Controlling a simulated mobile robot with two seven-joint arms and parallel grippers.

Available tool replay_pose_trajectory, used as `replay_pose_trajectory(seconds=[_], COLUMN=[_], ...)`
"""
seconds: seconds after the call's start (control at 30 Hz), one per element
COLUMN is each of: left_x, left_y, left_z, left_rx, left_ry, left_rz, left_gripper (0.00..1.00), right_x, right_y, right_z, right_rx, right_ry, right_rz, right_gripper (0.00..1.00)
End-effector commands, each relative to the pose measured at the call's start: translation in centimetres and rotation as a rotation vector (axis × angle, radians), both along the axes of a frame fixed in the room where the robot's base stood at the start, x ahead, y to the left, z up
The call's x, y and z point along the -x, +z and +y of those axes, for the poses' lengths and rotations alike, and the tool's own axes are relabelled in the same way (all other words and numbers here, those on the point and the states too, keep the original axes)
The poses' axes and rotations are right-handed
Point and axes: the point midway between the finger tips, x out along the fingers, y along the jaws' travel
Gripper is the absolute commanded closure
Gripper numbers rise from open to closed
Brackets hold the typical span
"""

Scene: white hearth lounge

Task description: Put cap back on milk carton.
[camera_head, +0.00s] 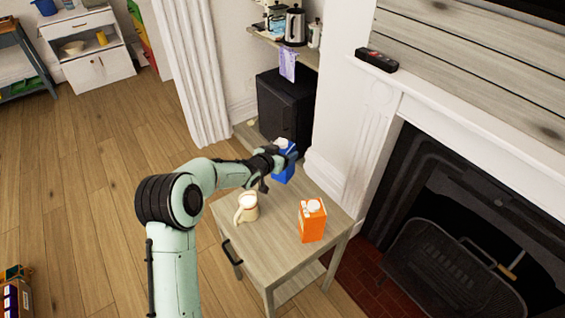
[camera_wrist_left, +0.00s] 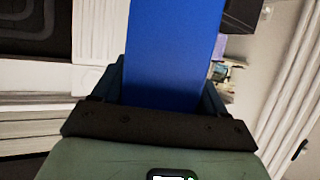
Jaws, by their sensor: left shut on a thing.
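My left gripper (camera_head: 277,161) is shut on a blue carton (camera_head: 286,167) with a white top, at the back of the small wooden table. The blue carton also fills the middle of the left wrist view (camera_wrist_left: 172,55), between the two fingers. I cannot tell whether the blue carton is touching the tabletop or whether its white top is a cap. An orange carton (camera_head: 312,224) with a white round top (camera_head: 312,206) stands upright at the table's front right. No loose cap can be made out. My right gripper is not in view.
A cream jug (camera_head: 246,208) stands on the left of the small table (camera_head: 268,249), below my left arm. A fireplace (camera_head: 450,225) is at the right. A shelf with a kettle (camera_head: 295,26) and a black box (camera_head: 285,105) are behind the table. The table's front middle is clear.

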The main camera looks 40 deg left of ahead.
Motion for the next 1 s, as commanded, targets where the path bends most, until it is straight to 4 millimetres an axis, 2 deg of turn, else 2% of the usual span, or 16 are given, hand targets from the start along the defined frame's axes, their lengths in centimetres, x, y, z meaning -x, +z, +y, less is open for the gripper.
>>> replay_pose_trajectory(seconds=[0.2, 0.4, 0.5, 0.9, 0.93, 1.0], left_x=[-0.1, -0.1, -0.1, 0.0, 0.0, 0.0], left_y=[-0.2, -3.2, -4.1, -4.6, -4.7, -4.6], left_z=[0.0, -0.1, -0.1, 0.0, 0.0, 0.0], left_rx=[0.0, 0.002, -0.001, -0.001, -0.001, 0.0], left_ry=[-0.001, -0.001, -0.001, 0.0, 0.0, 0.0], left_rz=[-0.003, 0.001, -0.002, -0.003, 0.0, 0.0], left_gripper=[1.0, 1.0, 1.0, 1.0, 0.18, 0.02], right_x=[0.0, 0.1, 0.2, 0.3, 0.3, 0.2], right_y=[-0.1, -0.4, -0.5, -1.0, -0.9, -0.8], right_z=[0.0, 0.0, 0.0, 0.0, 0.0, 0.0], right_rx=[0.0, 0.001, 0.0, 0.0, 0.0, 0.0], right_ry=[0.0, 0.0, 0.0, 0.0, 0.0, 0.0], right_rz=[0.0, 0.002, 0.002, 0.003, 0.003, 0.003], right_gripper=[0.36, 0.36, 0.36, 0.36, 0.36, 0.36])
